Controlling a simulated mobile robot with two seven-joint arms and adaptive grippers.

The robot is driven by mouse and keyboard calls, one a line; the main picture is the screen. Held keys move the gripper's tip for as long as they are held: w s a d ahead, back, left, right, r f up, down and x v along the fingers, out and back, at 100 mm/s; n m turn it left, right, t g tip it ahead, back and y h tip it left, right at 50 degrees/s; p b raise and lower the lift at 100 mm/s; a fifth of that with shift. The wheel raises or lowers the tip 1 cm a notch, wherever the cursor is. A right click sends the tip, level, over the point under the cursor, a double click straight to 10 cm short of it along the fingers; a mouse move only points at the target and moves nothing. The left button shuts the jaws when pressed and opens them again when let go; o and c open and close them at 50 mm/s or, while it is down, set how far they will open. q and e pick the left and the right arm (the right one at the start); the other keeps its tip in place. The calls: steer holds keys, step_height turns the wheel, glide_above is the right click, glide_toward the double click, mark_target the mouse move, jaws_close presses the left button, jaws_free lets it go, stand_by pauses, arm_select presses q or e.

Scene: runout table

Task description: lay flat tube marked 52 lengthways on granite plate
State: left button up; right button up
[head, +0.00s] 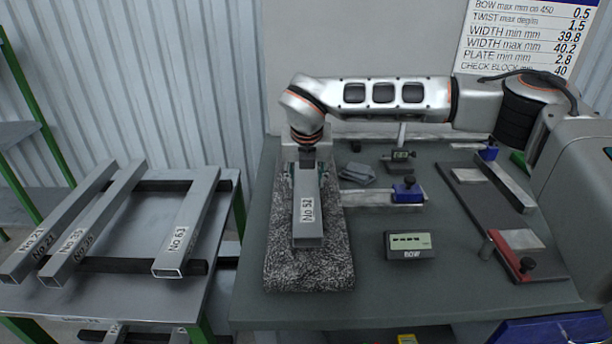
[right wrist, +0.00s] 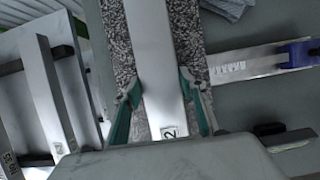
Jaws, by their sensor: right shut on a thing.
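The grey square tube marked No 52 (head: 307,215) is over the speckled granite plate (head: 310,275), running along the plate's length with its open end toward the front. It also shows in the right wrist view (right wrist: 155,60). My right gripper (head: 307,168) is shut on this tube near its far end, with the two teal fingers (right wrist: 163,95) on either side of it in the right wrist view. I cannot tell whether the tube's underside touches the granite. My left gripper is not in view.
Tubes marked No 63 (head: 190,220) and others lie on black bars on the left table (head: 110,285). A BOW readout (head: 408,245), a blue-knobbed gauge (head: 405,192) and a red-ended fixture (head: 515,240) stand right of the plate. The table front (head: 420,295) is clear.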

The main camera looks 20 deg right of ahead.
steer(key=shift+f, duration=0.35)
stand_by(0.6)
steer(key=o, duration=1.6)
steer(key=shift+o, duration=0.2)
steer(key=shift+f, duration=0.1)
steer(key=v, duration=1.2)
